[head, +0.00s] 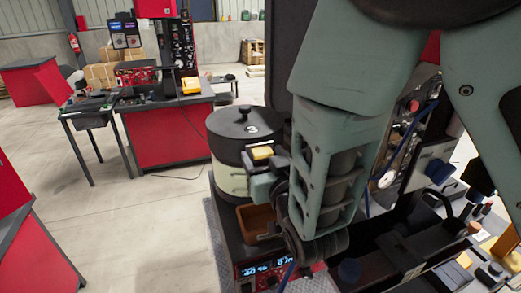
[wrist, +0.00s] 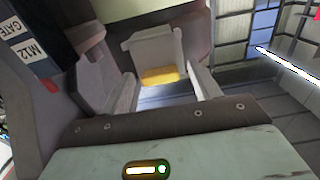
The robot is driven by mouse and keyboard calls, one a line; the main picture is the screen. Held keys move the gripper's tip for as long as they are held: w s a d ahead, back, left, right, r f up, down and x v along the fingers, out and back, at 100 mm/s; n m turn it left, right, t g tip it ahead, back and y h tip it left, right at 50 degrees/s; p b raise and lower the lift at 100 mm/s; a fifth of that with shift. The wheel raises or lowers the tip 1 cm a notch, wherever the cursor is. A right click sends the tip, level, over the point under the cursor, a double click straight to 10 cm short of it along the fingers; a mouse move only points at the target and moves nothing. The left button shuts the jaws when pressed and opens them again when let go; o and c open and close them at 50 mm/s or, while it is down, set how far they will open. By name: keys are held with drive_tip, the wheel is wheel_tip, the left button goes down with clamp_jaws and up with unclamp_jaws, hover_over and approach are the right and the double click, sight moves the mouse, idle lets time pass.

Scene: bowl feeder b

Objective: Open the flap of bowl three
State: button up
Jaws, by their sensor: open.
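Bowl three (head: 228,142) is a dark round drum with a knobbed lid marked 3 and a pale band below. A small yellow-topped piece (head: 262,153), seemingly its flap, sticks out at its right front side. My gripper (head: 268,184) is right beside this piece, partly hidden by my arm. In the wrist view my gripper (wrist: 163,92) is open. A pale piece with a yellow edge (wrist: 160,76) shows between and beyond the fingers. I cannot tell whether the fingers touch it.
An orange-brown tray (head: 257,222) sits below my gripper, above a red unit with a lit display (head: 262,270). A cluttered bench (head: 450,240) stands at the right. A red cabinet (head: 160,130) and a small table (head: 85,108) stand behind left; the floor between is clear.

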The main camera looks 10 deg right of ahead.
drive_tip(key=c, duration=1)
drive_tip(key=b, duration=0.2)
drive_tip(key=t+b, duration=0.1)
drive_tip(key=b, duration=0.1)
drive_tip(key=shift+s+f+b, duration=0.25)
drive_tip(key=shift+f+b, duration=0.05)
drive_tip(key=shift+b, duration=0.1)
drive_tip(key=shift+r+t, duration=0.2)
drive_tip(key=shift+t, duration=0.1)
drive_tip(key=o, duration=1)
